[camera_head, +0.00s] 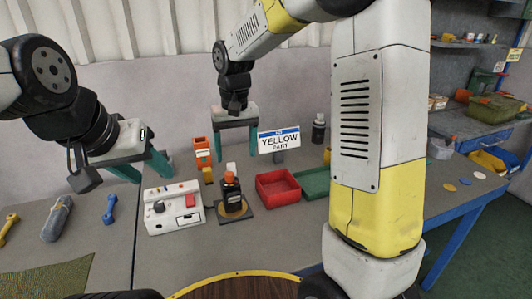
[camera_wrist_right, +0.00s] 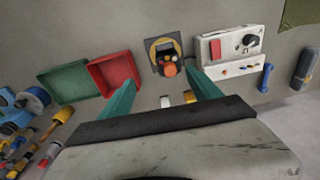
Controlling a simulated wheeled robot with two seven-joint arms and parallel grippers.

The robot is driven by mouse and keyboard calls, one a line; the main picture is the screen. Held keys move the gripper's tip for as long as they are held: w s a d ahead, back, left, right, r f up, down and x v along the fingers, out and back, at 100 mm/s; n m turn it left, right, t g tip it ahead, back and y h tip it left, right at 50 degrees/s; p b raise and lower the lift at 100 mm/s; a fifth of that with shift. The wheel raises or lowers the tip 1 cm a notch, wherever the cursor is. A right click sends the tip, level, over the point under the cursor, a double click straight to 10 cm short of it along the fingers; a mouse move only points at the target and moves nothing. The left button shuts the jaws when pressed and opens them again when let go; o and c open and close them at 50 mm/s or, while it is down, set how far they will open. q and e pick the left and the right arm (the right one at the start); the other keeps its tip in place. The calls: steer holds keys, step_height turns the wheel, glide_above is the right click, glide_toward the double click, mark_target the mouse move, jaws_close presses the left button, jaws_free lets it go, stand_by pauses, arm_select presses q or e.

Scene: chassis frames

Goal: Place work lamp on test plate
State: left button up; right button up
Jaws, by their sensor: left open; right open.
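The test plate (camera_head: 247,213) is a dark square with a tan disc, on the table beside the white control box. A black object with an orange band and pale top (camera_head: 232,195), which looks like the work lamp, stands upright on it. In the right wrist view the plate (camera_wrist_right: 155,43) carries this object, its orange part (camera_wrist_right: 170,69) seen from above. My right gripper (camera_head: 236,148) is open above and behind the object, with nothing between its fingers. My left gripper (camera_head: 145,168) is open and empty at the left, above the table. The object's contact with the disc is partly hidden.
A white control box (camera_head: 174,208) stands left of the plate. An orange labelled device (camera_head: 203,158) stands behind. Red (camera_head: 278,188) and green (camera_head: 315,183) trays lie to the right. A "YELLOW PART" sign (camera_head: 279,140) stands behind them. Blue (camera_head: 109,209) and yellow tools lie left.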

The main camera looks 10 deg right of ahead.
steer(key=s+d+r+t+y, duration=0.1)
steer(key=s+d+r, duration=0.3)
steer(key=s, duration=0.5)
steer(key=s+d+r+m+t, duration=0.1)
steer(key=s+d+r+t, duration=0.3)
steer(key=s+d, duration=0.3)
steer(key=s, duration=0.3)
steer(key=shift+s+d+r+t+y, duration=0.2)
steer(key=shift+d+t+y, duration=0.1)
steer(key=shift+d+y, duration=0.1)
steer(key=shift+c, duration=0.2)
stand_by(0.7)
